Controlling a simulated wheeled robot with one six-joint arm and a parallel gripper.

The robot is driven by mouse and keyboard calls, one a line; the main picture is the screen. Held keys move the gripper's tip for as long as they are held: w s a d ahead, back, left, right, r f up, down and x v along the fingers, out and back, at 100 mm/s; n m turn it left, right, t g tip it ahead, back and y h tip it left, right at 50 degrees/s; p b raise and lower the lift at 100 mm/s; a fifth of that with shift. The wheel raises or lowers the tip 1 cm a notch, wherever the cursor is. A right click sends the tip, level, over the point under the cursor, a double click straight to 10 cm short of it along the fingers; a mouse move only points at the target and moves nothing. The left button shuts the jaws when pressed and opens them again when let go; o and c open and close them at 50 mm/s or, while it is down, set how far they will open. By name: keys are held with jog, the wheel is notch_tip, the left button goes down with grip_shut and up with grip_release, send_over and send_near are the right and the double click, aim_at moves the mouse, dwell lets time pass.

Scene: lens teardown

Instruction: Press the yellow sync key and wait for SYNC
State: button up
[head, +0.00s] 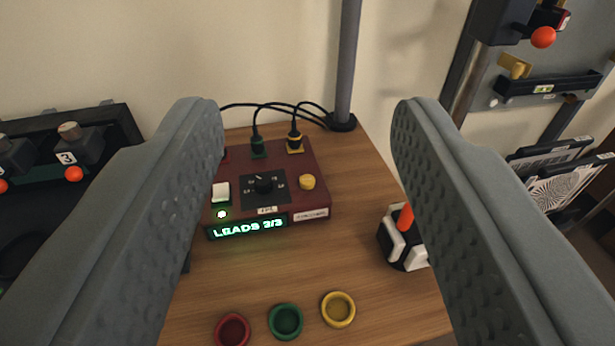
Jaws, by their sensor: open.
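The yellow sync key (307,182) is a round button on the right of the top of a dark red control box (312,200). My gripper (308,105) is open and empty. Its two grey fingers frame the box from left and right, and the left one hides part of its left side. No finger visibly touches the key.
Dark leads plug into the back of the box, near a grey post (347,60). Red (233,329), green (286,321) and yellow (338,309) cups stand in front. A black-and-white holder with an orange piece (405,218) is at right. A dark rack (70,145) stands left.

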grip_shut()
dwell(1.5)
